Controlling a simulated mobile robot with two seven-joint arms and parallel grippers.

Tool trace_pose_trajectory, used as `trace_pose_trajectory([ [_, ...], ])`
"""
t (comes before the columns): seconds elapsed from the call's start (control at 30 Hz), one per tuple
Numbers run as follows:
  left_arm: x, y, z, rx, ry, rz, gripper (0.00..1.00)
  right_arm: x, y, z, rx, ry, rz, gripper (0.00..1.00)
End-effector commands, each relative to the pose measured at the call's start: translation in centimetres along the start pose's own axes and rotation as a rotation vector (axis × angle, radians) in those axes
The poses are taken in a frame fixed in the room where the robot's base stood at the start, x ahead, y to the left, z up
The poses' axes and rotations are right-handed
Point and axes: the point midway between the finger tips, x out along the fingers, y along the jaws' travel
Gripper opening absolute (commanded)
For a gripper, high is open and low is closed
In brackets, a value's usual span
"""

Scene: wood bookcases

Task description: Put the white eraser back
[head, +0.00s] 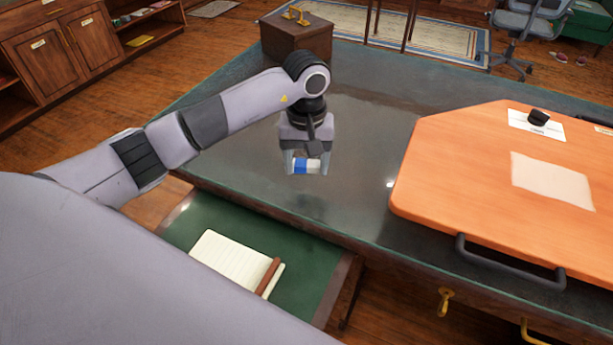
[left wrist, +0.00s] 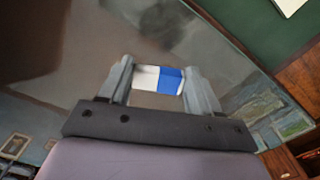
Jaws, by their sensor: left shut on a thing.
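The white eraser (head: 315,166) has a blue sleeve over part of it. My left gripper (head: 307,167) is shut on it, with a finger at each end, over the dark desk top (head: 350,120) near its front edge. In the left wrist view the eraser (left wrist: 148,78) sits between the two fingertips (left wrist: 158,80), its blue part to the right. I cannot tell how high it is above the desk. My right gripper is not in view.
An open green-lined drawer (head: 195,215) below the desk edge holds a notepad (head: 230,262) and a brown stick-like item (head: 268,277). An orange board (head: 450,170) with a dark handle (head: 510,265) covers the desk's right. A wooden box (head: 297,42) stands at the back.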

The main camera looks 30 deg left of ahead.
Motion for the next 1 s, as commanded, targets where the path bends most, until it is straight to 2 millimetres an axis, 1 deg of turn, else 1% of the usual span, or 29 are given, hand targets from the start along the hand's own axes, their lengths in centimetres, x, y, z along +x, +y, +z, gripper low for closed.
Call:
trace_pose_trajectory([
  [0.17,1.1,0.0,0.0,0.0,-0.001,0.0,0.38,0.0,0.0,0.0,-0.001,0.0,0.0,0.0],
  [0.4,4.5,0.0,0.1,-0.001,-0.003,0.0,0.38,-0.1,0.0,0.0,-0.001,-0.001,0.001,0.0],
  [0.5,4.9,0.1,0.0,0.001,0.002,0.002,0.38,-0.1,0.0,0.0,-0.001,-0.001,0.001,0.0],
  [0.67,4.8,0.0,0.0,0.001,0.002,0.001,0.38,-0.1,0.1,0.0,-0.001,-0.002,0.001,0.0],
  [0.8,5.3,0.0,0.0,0.001,0.002,0.0,0.38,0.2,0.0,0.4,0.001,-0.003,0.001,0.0],
  [0.83,5.3,0.0,0.0,0.001,0.001,0.0,0.66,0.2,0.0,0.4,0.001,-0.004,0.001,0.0],
  [0.87,5.2,0.0,0.0,0.0,0.001,0.001,0.76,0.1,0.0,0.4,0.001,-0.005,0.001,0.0],
  [0.9,5.2,0.0,0.0,0.0,0.001,0.0,0.88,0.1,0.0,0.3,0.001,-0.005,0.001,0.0],
  [1.0,5.2,0.0,0.0,0.0,0.001,0.0,0.88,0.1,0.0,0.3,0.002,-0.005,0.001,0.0],
])
